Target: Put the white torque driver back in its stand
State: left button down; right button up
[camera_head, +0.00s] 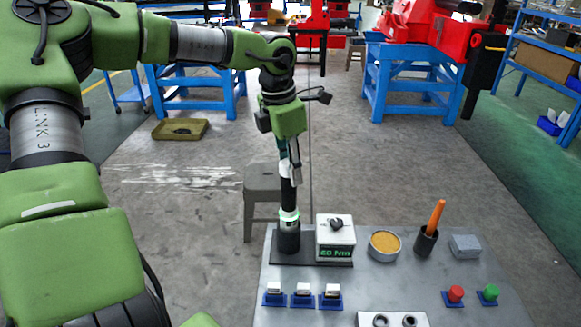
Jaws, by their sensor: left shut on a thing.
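My left gripper (291,160) hangs down from its green wrist above the left part of the table and is shut on the torque driver (288,197). The driver is upright, with white and black parts and a white-green collar low on it. It stands directly over the dark round cup of the stand (288,242), and its lower end meets or overlaps the cup's mouth. I cannot tell how deep it sits. A white box (335,240) marked in green stands beside the cup on the same black base. My right gripper is not in view.
On the grey table (400,280) are a round tin (384,246), a black cup with an orange-handled tool (432,225), a grey block (465,246), red (455,295) and green (489,292) buttons, and several white-topped blue blocks (302,294). A stool (262,190) stands behind.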

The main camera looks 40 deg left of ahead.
pick_arm(q)
jog(key=shift+f+b, duration=0.5)
jog(key=shift+f, duration=0.1)
jog(key=c, duration=1.6)
grip_release()
jog(key=shift+r, duration=0.1)
jog(key=shift+o, duration=0.4)
jog(key=shift+s, duration=0.1)
jog(key=shift+s+a+r+p, duration=0.1)
jog(key=shift+s+r+p, duration=0.05)
jog(key=shift+r+p, duration=0.9)
jog(key=shift+s+r+p, duration=0.15)
jog(key=shift+r+p, duration=0.45)
jog(key=shift+r, duration=0.8)
jog(key=shift+r, duration=0.1)
notch_tip(320, 180, up, 12)
jog(key=s, duration=0.1)
jog(key=shift+s+a, duration=0.25)
jog(key=shift+s, duration=0.05)
